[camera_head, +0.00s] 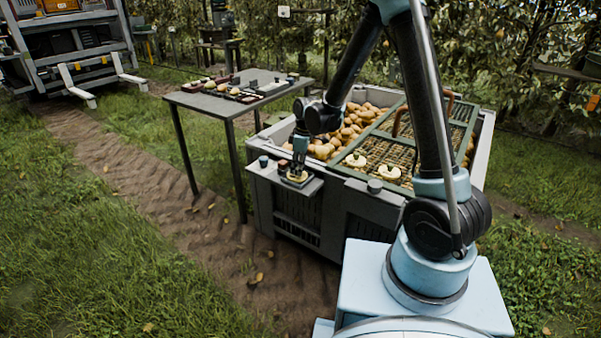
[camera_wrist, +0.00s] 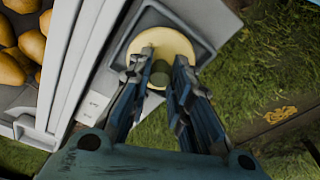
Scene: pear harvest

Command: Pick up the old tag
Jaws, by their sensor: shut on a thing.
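The old tag looks like a round cream disc (camera_wrist: 178,44) with a dark grey-green knob (camera_wrist: 160,74) at its middle. It sits over a dark square recess on a small grey shelf (camera_head: 312,187) at the near side of the crate. In the head view the disc (camera_head: 297,177) shows as a small yellowish patch under my gripper (camera_head: 297,168). In the wrist view my gripper (camera_wrist: 161,70) reaches down over it, its two fingers shut on the knob from both sides. Whether the disc touches the shelf or is slightly lifted cannot be told.
A large grey crate (camera_head: 350,215) holds pears (camera_head: 322,150) and a green-framed rack (camera_head: 382,150) with two cream discs (camera_head: 389,172). A grey knob (camera_head: 375,186) stands on its near rim. A grey table (camera_head: 230,105) with small items stands behind left. Grass (camera_head: 120,270) is open at left.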

